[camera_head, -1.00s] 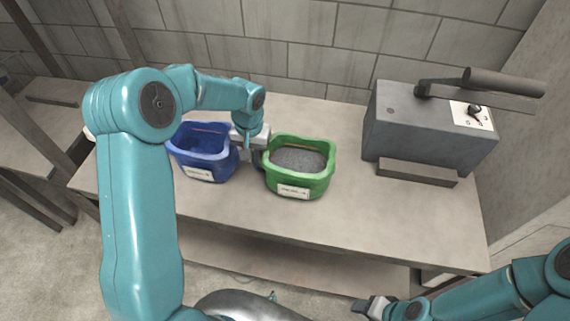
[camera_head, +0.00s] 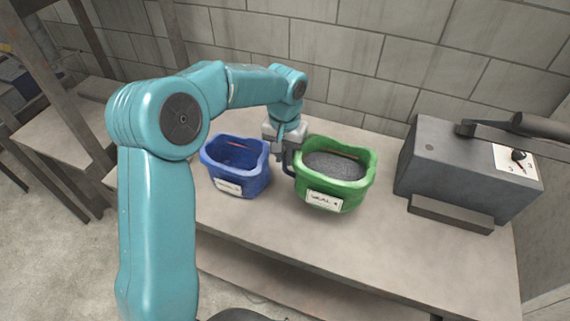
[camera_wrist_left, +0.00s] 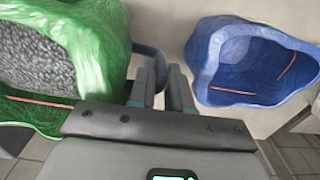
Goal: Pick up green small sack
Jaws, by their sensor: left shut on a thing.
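The green small sack (camera_head: 322,193) is open-topped, filled with grey grains, with a white label on its front. It is on the right of the blue sack in the head view, at or just above the table; a gap under its base is not clear. My left gripper (camera_head: 284,155) points down between the two sacks and is shut on the green sack's dark handle loop at its left side. In the left wrist view, the fingers (camera_wrist_left: 160,88) meet the dark loop (camera_wrist_left: 150,58) beside the green sack (camera_wrist_left: 108,38). My right gripper is out of view.
A blue sack (camera_head: 240,182) stands close on the left, and shows on the right in the wrist view (camera_wrist_left: 212,62). A grey box machine (camera_head: 455,170) with a lever and dial stands on the right of the table (camera_head: 290,235). The wall (camera_head: 350,60) is behind.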

